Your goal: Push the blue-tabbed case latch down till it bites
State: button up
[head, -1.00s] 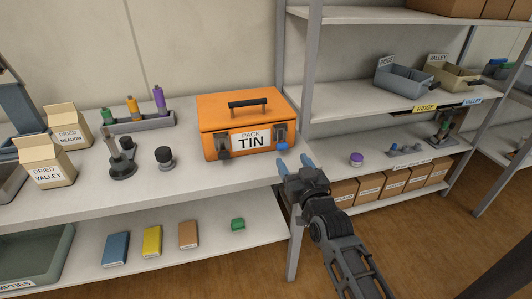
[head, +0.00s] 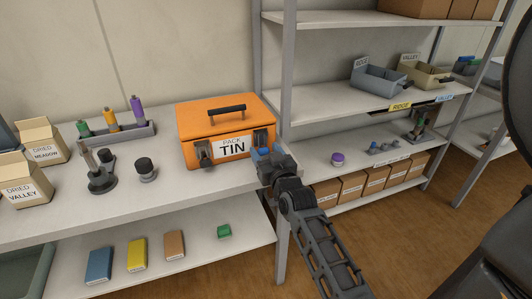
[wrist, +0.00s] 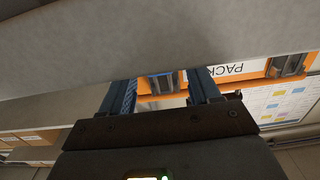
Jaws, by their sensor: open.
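The orange case (head: 225,113), labelled PACK TIN, stands shut on the upper shelf. Its dark left latch (head: 203,153) is clear to see. Its right latch (head: 260,138) shows only its upper part, with my gripper (head: 268,152) right in front; the blue tab is hidden there. In the wrist view the case is upside down, and a latch with blue at its edge (wrist: 160,83) appears between the two open fingers of my gripper (wrist: 164,80). The other latch (wrist: 290,65) is off to the right. I cannot tell whether a finger touches the latch.
A grey upright post (head: 285,70) rises just right of the case. Left of it stand dark weights (head: 146,168), a rack of coloured tubes (head: 120,132) and cartons (head: 25,180). Coloured blocks (head: 137,254) lie on the lower shelf.

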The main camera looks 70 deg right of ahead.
jog(key=shift+c, duration=0.4)
jog(key=c, duration=1)
jog(key=shift+o, duration=0.2)
jog(key=shift+f+b, duration=0.15)
jog(key=shift+b, duration=0.25)
jog(key=shift+w+d+f+t+b, duration=0.1)
jog(key=shift+f+t+b, duration=0.25)
jog(key=shift+b, duration=0.6)
jog(key=shift+d+r+h+b, duration=0.1)
jog(key=shift+h+b, duration=0.2)
jog(key=shift+b, duration=0.45)
jog(key=shift+r, duration=0.2)
